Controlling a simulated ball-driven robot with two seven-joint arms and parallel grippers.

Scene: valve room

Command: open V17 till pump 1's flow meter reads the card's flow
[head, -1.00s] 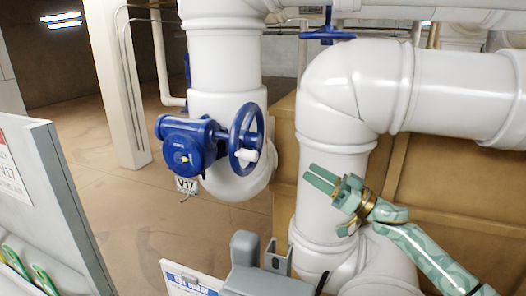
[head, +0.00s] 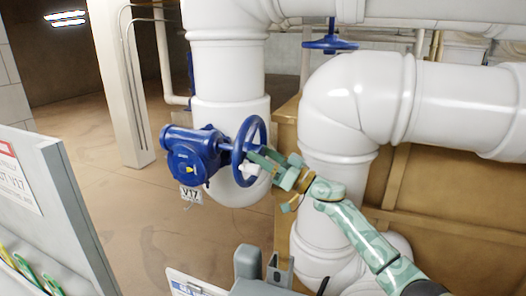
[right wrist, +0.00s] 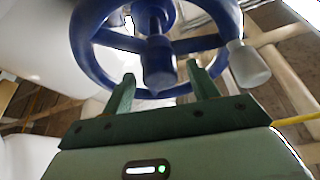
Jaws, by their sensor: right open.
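The blue valve (head: 193,155) with its V17 tag (head: 190,194) is left of centre in the head view. Its blue handwheel (head: 235,160) has a white knob on its face; the knob (right wrist: 248,65) shows at the right of the rim in the right wrist view. My right gripper (head: 268,163) is open at the wheel's right side. In the right wrist view its two fingers (right wrist: 160,80) point at the wheel, either side of the hub's line, with nothing held; contact is unclear. A card (head: 15,180) hangs on the grey panel, its text mostly unreadable. No flow meter reading is visible. My left gripper is out of view.
A thick white pipe (head: 340,110) bends down just right of the valve, behind my right arm. Another blue handwheel (head: 330,43) is above it. A grey panel (head: 75,200) stands at the left. Open floor (head: 120,215) lies left of the valve.

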